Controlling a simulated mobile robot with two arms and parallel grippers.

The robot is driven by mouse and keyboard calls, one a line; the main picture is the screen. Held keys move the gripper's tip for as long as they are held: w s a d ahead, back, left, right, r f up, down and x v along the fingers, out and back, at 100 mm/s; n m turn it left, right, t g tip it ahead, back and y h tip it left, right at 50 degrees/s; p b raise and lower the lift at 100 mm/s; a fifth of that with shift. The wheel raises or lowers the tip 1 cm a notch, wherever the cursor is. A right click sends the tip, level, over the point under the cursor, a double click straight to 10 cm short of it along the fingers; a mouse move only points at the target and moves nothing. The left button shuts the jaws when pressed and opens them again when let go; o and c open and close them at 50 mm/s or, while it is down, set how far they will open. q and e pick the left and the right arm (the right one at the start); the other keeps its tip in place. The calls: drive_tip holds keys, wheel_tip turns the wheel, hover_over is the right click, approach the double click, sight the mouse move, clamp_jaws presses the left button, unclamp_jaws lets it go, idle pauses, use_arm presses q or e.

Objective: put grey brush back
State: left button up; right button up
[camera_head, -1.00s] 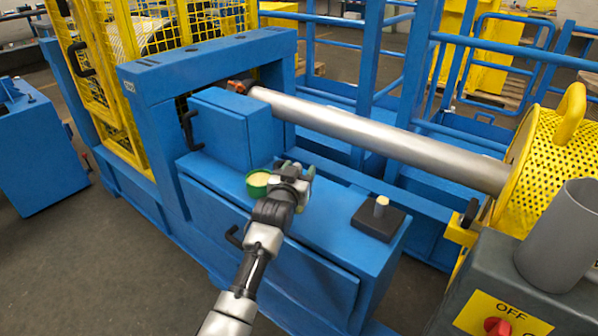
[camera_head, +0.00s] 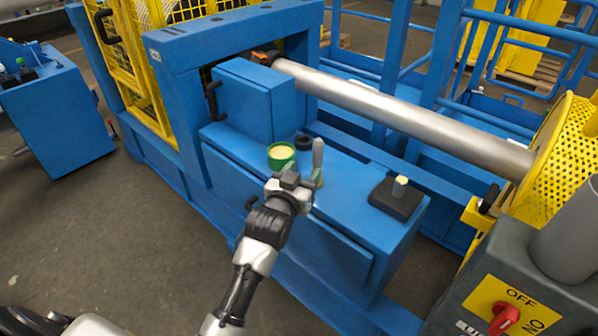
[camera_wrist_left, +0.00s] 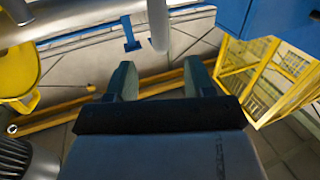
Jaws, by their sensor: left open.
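The grey brush handle (camera_head: 318,155) stands nearly upright at the blue bench's work top, just beyond my left gripper (camera_head: 304,183). Its lower end is partly hidden by the gripper. In the left wrist view the grey handle (camera_wrist_left: 157,25) lies ahead of the gap between my open fingers (camera_wrist_left: 161,80), and no contact shows. A green cup (camera_head: 281,157) with pale yellow content stands to the left of the brush, and a black ring (camera_head: 304,142) lies behind them. My right gripper is not in view.
A black block with a pale peg (camera_head: 397,198) sits at the bench's right end. A long steel shaft (camera_head: 400,115) runs behind, to a yellow perforated guard (camera_head: 565,150). A grey box with a red switch (camera_head: 505,317) stands at lower right.

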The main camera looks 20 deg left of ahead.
use_arm(q)
drive_tip(key=s+f+m+g, duration=0.1)
drive_tip(key=s+f+g, duration=0.35)
drive_tip(key=f, duration=0.75)
drive_tip(key=s+f+g, duration=0.3)
drive_tip(key=s+f, duration=0.3)
drive_tip(key=f, duration=0.6)
drive_tip(key=s+f+g, duration=0.4)
drive_tip(key=s+f, duration=0.5)
drive_tip(key=s, duration=0.3)
drive_tip(key=s+f+g, duration=0.4)
drive_tip(key=s+f, duration=0.4)
drive_tip(key=s, duration=0.4)
drive_tip(key=shift+s+a+f+m, duration=0.2)
drive_tip(key=shift+f+m, duration=0.2)
drive_tip(key=s+a+r+g+p, duration=0.1)
drive_tip(key=s+a+r+p, duration=0.1)
drive_tip(key=s+p, duration=1.2)
drive_tip(key=shift+a+y+p, duration=0.3)
drive_tip(key=shift+p, duration=0.4)
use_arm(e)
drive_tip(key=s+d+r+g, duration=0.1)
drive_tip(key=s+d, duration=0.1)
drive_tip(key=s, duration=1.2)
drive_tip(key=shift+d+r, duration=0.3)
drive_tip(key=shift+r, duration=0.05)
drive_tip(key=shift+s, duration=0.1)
